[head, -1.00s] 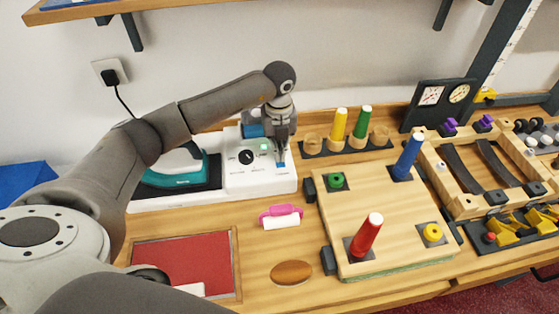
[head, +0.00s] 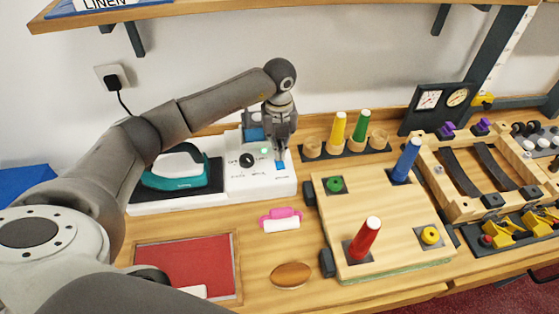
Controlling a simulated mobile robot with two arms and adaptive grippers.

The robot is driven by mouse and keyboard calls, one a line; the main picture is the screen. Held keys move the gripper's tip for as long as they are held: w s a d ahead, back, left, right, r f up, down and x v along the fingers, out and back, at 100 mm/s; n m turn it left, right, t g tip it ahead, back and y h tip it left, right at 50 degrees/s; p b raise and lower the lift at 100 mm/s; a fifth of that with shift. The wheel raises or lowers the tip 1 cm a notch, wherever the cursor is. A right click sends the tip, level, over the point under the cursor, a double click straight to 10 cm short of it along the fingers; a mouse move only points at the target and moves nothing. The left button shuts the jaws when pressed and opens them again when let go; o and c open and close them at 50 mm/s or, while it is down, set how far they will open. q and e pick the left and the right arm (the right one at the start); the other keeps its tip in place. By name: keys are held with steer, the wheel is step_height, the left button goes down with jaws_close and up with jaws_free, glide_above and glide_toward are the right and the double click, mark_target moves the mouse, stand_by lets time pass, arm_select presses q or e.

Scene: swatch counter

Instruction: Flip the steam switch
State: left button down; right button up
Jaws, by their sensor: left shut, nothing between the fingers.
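The white ironing station (head: 232,186) has a control panel with a black knob (head: 246,160), a small green light (head: 265,151) and a small blue switch (head: 281,166) near its right end. I take the blue one as the steam switch; its exact tilt is too small to tell. My left gripper (head: 280,155) points down, shut and empty, just above and behind the blue switch. Whether the fingertips touch it I cannot tell. My right gripper does not show.
A teal iron (head: 178,172) rests on the station left of the panel. A pink-handled roller (head: 281,219) lies in front. Bare wood lies between.

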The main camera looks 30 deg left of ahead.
arm_select(q)
steer(key=shift+r+p, duration=1.15)
steer(key=shift+r, duration=0.9)
